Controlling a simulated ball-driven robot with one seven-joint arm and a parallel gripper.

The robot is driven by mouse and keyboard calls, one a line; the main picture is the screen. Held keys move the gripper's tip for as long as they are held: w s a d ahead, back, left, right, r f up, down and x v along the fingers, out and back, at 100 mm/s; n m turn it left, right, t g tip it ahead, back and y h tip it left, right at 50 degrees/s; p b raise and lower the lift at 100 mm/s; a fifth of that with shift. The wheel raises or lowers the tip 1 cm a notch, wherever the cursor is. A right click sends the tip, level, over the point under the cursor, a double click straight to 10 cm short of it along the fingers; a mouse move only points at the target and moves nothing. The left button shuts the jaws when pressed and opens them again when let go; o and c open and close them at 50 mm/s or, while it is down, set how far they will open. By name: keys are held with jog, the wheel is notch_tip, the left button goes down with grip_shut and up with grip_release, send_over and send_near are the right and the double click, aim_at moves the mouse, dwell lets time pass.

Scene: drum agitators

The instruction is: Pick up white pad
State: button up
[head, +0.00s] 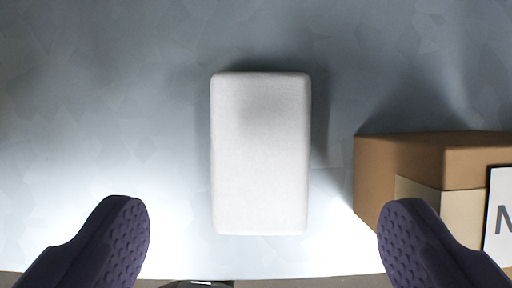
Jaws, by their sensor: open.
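The white pad (260,155) is a rounded rectangular block lying on a pale blue-grey surface (90,120), in the middle of the head view. Its long side runs up and down the picture. My gripper (262,225) is open and empty. Its two dark, textured fingers show at the lower left and lower right, wide apart, with the pad's lower end between them in the picture. I see no contact between the fingers and the pad.
A brown cardboard box (400,150) with a tape strip and a white label stands at the right, behind the right finger in the picture. A dark object (198,284) is partly cut off at the bottom edge. The surface left of the pad is clear.

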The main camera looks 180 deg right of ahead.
aim_at(260, 155)
jog(key=x, duration=0.7)
jog(key=shift+s+f, duration=0.1)
jog(key=shift+f, duration=0.1)
jog(key=c, duration=1.1)
jog(key=shift+r, duration=0.6)
notch_tip(260, 155, up, 2)
jog(key=shift+r, duration=0.1)
jog(key=s+b, duration=0.1)
jog(key=s, duration=0.4)
jog(key=s+r+b, duration=0.1)
jog(key=s, duration=1)
jog(key=shift+d+r+b, duration=0.35)
jog(key=shift+b, duration=0.05)
